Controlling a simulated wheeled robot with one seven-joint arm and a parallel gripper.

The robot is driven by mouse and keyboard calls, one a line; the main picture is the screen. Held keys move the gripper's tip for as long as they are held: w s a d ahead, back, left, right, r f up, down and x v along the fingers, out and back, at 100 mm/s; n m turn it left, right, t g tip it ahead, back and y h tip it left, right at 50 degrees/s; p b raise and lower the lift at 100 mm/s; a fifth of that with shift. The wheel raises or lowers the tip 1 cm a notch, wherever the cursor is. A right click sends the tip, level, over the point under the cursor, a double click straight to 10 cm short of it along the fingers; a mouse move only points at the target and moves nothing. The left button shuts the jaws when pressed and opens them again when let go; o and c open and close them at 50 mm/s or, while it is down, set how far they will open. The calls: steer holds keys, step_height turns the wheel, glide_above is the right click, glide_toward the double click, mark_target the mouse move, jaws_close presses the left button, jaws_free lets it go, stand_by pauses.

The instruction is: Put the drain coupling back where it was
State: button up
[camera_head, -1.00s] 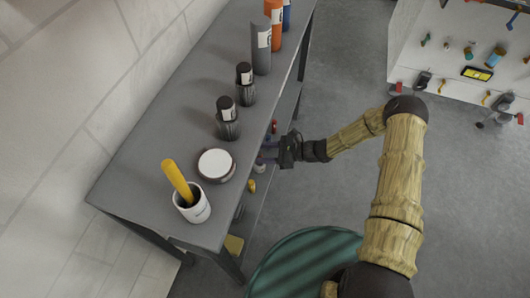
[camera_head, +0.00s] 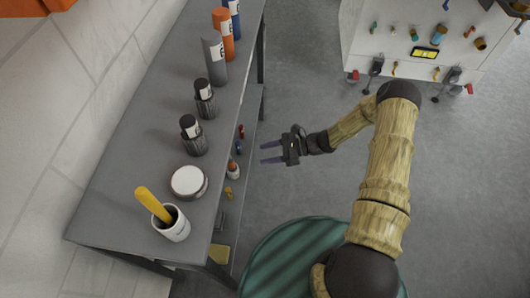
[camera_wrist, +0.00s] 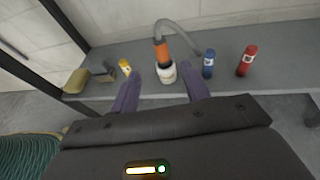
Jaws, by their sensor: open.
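On the lower shelf, an orange cylindrical piece (camera_wrist: 155,52) with a grey hose (camera_wrist: 182,27) stands upright at the mouth of a white cup (camera_wrist: 166,74). It looks like the drain coupling, but I cannot tell for certain, nor how deep it is seated. The cup is small in the head view (camera_head: 232,170). My gripper (camera_head: 262,153) is open and empty, in the air just outside the shelf's edge. In the wrist view its two purple fingers point toward the cup, one to each side of it and apart from it.
The lower shelf (camera_wrist: 285,80) also holds a red bottle (camera_wrist: 247,60), a blue bottle (camera_wrist: 208,64), a yellow piece (camera_wrist: 125,67) and a sponge-like block (camera_wrist: 76,81). The bench top (camera_head: 140,165) overhangs it. A white tool board (camera_head: 385,25) stands far right; the floor between is clear.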

stand_by(0.5)
steer(key=s+d+r+n+t+h, duration=0.1)
steer(key=s+d+r+n+h, duration=0.3)
steer(key=r, duration=0.5)
steer(key=s+d+r+n+t+h, duration=0.1)
steer(key=s+d+r+n+h, duration=0.4)
steer(key=d+r+n, duration=0.2)
steer(key=s+d+r+n+t+h, duration=0.1)
steer(key=s+d+r+n+h, duration=0.4)
steer(key=r, duration=0.5)
steer(key=shift+d+r+n+t+h, duration=0.15)
steer(key=shift+r+n+t+h, duration=0.15)
steer(key=shift+n+t, duration=0.15)
